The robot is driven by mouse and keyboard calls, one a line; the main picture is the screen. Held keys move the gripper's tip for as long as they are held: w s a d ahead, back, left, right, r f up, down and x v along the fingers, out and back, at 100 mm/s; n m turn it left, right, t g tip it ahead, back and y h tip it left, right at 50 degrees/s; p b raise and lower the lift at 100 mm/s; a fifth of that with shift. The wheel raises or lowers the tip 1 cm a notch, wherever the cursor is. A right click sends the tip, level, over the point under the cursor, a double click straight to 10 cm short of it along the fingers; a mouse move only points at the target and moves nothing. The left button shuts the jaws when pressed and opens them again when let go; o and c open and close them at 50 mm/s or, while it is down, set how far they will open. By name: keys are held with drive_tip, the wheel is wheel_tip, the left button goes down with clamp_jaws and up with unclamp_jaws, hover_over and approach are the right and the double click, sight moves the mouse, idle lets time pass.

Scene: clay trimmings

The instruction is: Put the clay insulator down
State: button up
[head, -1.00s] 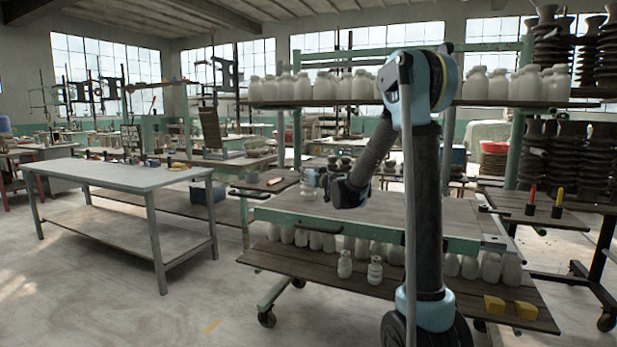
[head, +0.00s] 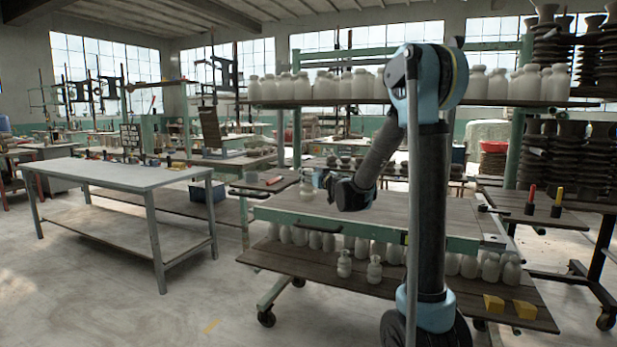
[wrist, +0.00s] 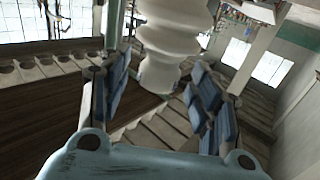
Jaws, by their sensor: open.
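The clay insulator (wrist: 172,38) is pale and ribbed; it fills the top middle of the wrist view, with its upper part cut off by the frame. My gripper (wrist: 160,86) is open, one blue-padded finger on each side of the insulator's lower end. Gaps show between the pads and the clay. In the head view a small pale shape, seemingly the insulator (head: 307,184), is at the tip of my gripper (head: 322,184), by the left end of the cart's middle board (head: 420,212). I cannot tell whether its base touches a surface.
Pale jars line the cart's upper shelf (head: 280,103) and lower shelf (head: 290,261). Two yellow blocks (head: 508,305) lie at the lower right. A grey table (head: 130,177) stands to the left, with clear floor between. The middle board looks largely bare.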

drive_tip(key=v, duration=0.9)
